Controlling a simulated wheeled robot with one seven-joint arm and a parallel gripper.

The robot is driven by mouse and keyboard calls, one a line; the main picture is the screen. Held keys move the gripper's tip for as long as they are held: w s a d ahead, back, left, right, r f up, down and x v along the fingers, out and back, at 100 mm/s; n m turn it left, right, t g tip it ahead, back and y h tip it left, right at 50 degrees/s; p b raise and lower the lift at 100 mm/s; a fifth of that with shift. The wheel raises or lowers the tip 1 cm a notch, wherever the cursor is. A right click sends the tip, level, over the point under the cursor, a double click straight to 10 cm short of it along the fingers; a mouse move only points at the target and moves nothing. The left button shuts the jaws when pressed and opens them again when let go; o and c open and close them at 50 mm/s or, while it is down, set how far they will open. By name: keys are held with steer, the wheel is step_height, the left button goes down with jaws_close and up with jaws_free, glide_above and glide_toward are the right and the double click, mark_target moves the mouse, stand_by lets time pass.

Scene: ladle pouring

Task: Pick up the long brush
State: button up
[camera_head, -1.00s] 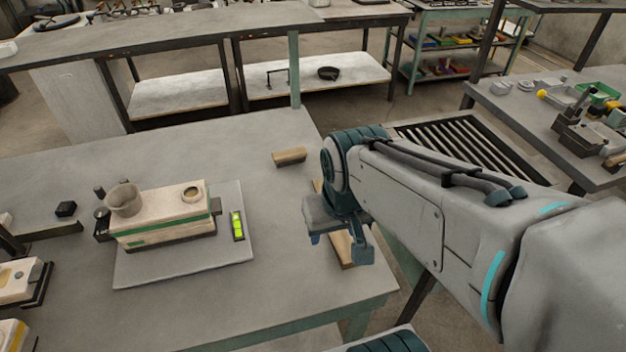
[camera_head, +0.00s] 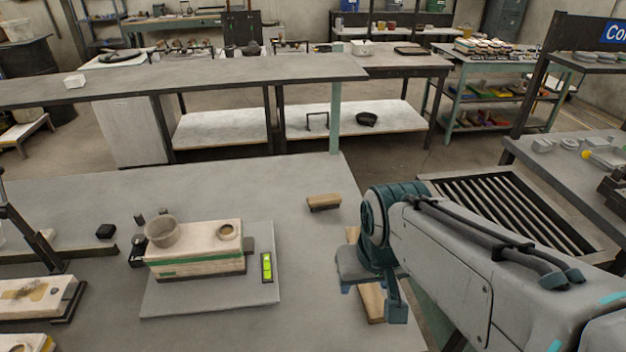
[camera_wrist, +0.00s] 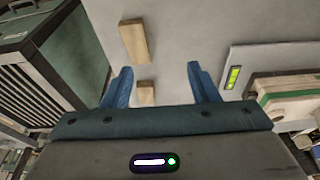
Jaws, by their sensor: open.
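My gripper (camera_head: 370,300) hangs over the right edge of the near table, its fingers apart and nothing between them in their grip. It shows open in the wrist view (camera_wrist: 158,84). A long wooden piece (camera_head: 372,302), perhaps the long brush, lies partly behind the gripper; it shows whole in the wrist view (camera_wrist: 134,42), ahead of the fingertips. A second wooden piece (camera_head: 352,234) is mostly hidden by the arm; its end shows between the fingers in the wrist view (camera_wrist: 146,92). A third wooden block (camera_head: 323,202) lies farther back. Bristles are not visible.
A grey plate (camera_head: 190,303) holds a cream mould with a green stripe (camera_head: 195,266), a cup (camera_head: 161,232) and a green level (camera_head: 267,267). A dark slatted unit (camera_head: 515,215) stands right of the table. Bare tabletop lies around the wooden pieces.

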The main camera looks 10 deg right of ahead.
steer(key=shift+o, duration=0.5)
steer(key=w+r+n+g+p, duration=0.1)
steer(key=w+r+n, duration=0.25)
steer(key=w, duration=0.55)
steer(key=w+r+n+p, duration=0.25)
steer(key=w+n, duration=0.25)
steer(key=w, duration=0.4)
steer(key=n+g+p, duration=0.2)
steer(key=n, duration=0.9)
glide_above(325, 197)
step_height(325, 197, down, 8)
steer(key=shift+m, duration=0.25)
steer(key=f, duration=0.6)
steer(key=shift+s+a+f+p, duration=0.2)
steer(key=shift+s+f+p, duration=0.05)
steer(key=shift+f+p, duration=0.1)
steer(key=shift+w+d+f+p, duration=0.1)
steer(key=shift+f+p, duration=0.35)
steer(key=shift+f, duration=1.05)
steer(key=shift+w+f+p, duration=0.1)
steer(key=shift+f+p, duration=0.3)
steer(key=shift+f, duration=1.05)
steer(key=c, duration=1.2)
steer(key=shift+o, duration=0.2)
